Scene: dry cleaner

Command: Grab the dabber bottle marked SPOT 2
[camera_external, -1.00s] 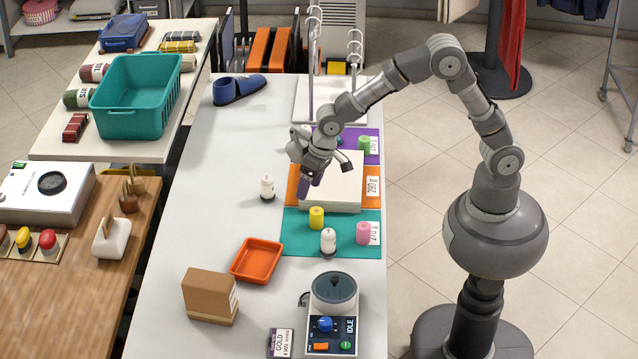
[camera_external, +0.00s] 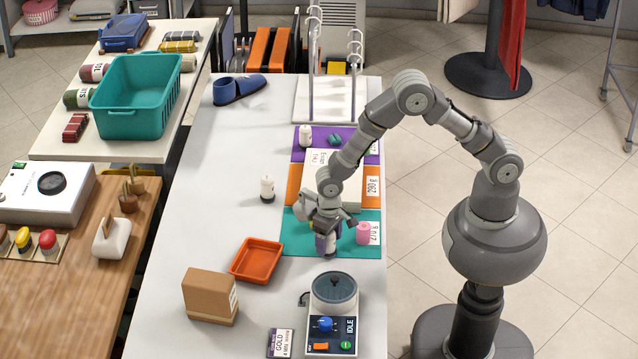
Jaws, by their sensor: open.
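Three small white bottles with dark bases show, and their markings are too small to read. One bottle (camera_external: 330,254) stands on the teal mat (camera_external: 295,244), mostly hidden behind my gripper. A second bottle (camera_external: 267,188) stands on the bare white table left of the mats. A third bottle (camera_external: 305,136) stands on the purple mat at the back. My gripper (camera_external: 327,243) points down at the teal-mat bottle. It is open, with its fingers at or just around the bottle's upper part; I cannot tell whether they touch it.
A pink spool (camera_external: 363,233) stands right of my gripper on the teal mat. A pale box (camera_external: 318,170) lies behind it, partly under the arm. An orange tray (camera_external: 257,260), a cardboard box (camera_external: 210,296) and a dial device (camera_external: 333,310) are nearer. The table's left middle is clear.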

